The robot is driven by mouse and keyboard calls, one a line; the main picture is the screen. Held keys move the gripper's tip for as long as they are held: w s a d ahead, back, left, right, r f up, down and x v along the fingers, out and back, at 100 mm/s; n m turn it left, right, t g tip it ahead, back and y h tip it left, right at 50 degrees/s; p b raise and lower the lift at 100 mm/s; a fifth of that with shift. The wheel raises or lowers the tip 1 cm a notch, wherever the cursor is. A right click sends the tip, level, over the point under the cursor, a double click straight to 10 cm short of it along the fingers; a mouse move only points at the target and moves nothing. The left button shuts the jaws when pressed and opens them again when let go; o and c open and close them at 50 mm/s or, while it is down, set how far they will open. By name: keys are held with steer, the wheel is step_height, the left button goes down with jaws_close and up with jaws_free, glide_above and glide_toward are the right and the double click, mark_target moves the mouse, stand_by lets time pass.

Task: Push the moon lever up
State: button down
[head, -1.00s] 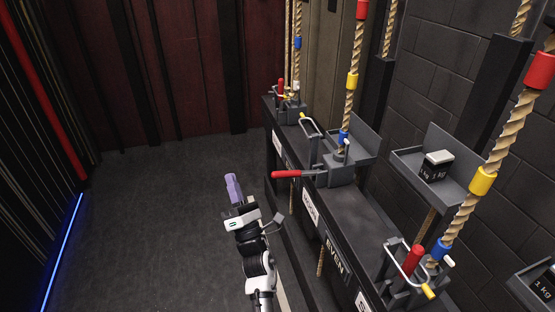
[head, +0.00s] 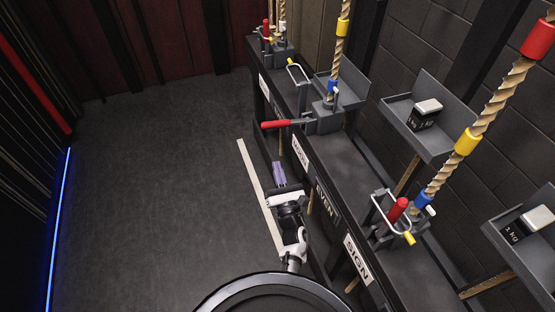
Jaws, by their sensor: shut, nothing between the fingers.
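The lever in the middle of the black rail has a red handle (head: 276,125) that sticks out flat to the left from a grey bracket (head: 322,118). A white label (head: 300,153) on the rail front near it seems to read MOON, but the print is small. My gripper (head: 278,163) has purple fingers, shut and empty. It is in front of the rail, a little below the red handle in the picture and apart from it. How its height compares with the handle is hard to tell.
A nearer lever (head: 397,211) and a far lever (head: 266,28) have upright red handles. Striped ropes rise behind the levers. Grey shelves (head: 398,118) with weights (head: 425,112) stand at the right. The grey floor (head: 160,190) at left is clear.

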mark_target(287, 123)
steer(key=w+a+r+p, duration=0.1)
steer(key=w+r+p, duration=0.4)
steer(key=w+r, duration=0.2)
steer(key=shift+r, duration=0.15)
stand_by(0.5)
